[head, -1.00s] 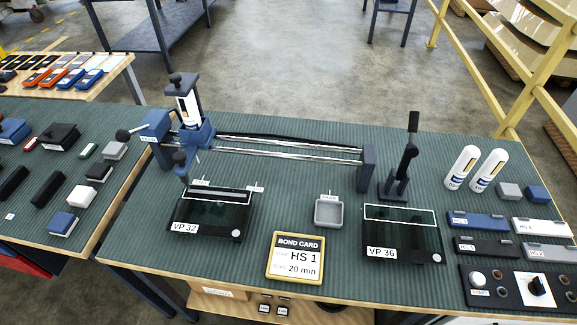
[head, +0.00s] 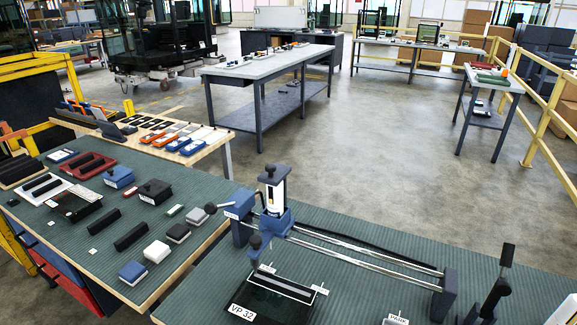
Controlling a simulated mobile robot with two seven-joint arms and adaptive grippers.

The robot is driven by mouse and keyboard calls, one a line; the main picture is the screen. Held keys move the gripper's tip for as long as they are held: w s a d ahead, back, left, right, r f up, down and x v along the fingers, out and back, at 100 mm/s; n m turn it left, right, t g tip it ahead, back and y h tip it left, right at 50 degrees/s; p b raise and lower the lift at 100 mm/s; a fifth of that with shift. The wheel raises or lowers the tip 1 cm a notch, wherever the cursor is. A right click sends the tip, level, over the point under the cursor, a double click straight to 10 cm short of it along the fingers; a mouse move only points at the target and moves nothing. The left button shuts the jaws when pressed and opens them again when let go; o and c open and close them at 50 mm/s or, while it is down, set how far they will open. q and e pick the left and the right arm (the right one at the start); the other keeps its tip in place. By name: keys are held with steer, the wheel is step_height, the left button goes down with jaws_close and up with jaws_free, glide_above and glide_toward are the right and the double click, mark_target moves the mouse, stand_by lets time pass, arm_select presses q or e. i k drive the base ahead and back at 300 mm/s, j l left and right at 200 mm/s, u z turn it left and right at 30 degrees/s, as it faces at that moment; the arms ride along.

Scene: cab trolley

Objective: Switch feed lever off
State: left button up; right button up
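A blue and dark rail rig stands on the green ribbed mat of the near bench (head: 350,235). At its left end is a blue block with a small white label (head: 231,215), too small to read surely. A short lever with a dark ball knob (head: 210,208) sticks out to the left from this block; it may be the feed lever. A white cartridge (head: 273,193) stands upright in the blue carriage (head: 275,220) beside it. A tall black-handled lever (head: 500,275) stands at the right. Neither of my grippers is in view.
A dark panel labelled VP 32 (head: 262,305) lies in front of the rig. The left bench (head: 100,255) holds several blocks and pads. Behind are a wooden-topped table (head: 215,150), a grey table (head: 270,65) and yellow railings (head: 535,120). Open floor (head: 370,150) lies beyond the rig.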

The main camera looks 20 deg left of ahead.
mark_target(211, 208)
steer(key=u, duration=1.3)
